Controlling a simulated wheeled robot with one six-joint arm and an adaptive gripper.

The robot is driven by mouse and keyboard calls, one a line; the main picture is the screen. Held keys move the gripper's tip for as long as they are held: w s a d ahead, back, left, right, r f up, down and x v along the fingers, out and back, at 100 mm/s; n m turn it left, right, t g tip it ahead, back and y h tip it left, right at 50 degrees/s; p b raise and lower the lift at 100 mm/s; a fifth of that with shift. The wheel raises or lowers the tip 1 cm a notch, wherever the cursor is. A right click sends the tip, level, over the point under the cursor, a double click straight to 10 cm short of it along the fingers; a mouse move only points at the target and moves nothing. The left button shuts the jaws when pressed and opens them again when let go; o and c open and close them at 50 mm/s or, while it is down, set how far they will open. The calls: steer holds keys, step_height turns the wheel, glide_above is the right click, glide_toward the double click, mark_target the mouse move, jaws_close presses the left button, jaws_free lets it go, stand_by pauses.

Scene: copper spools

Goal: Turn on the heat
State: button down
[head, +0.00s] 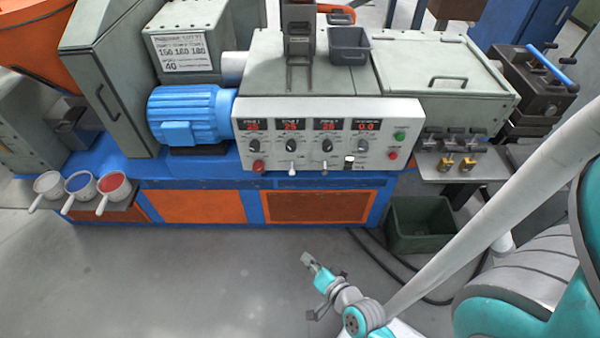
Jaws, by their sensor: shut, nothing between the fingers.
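The control panel (328,136) is a pale grey box on the front of the machine, facing me. It has several red digital displays (291,125) in a row along its top, three seeming to read about 25 and the right one 0.0. Below them are several black knobs (327,146), with small switches and a red button (257,166) under them. A green button (400,135) and another red button (393,155) are at the right end. My gripper (305,259) is shut and empty, over the floor in front of the machine, well apart from the panel.
A blue motor (190,115) is left of the panel. A dark green bin (420,222) and cables lie on the floor at right. The floor in front is clear.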

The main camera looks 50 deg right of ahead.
steer(key=w+d+f+m, duration=0.1)
steer(key=w+d+m, duration=0.5)
steer(key=w+d, duration=0.4)
steer(key=m+t, duration=0.1)
steer(key=m, duration=0.2)
glide_toward(292, 167)
steer(key=s+f, duration=0.2)
steer(key=s, duration=0.1)
steer(key=shift+w+d+r, duration=0.1)
steer(key=shift+d+r, duration=0.1)
steer(key=shift+d, duration=0.25)
steer(key=x, duration=1)
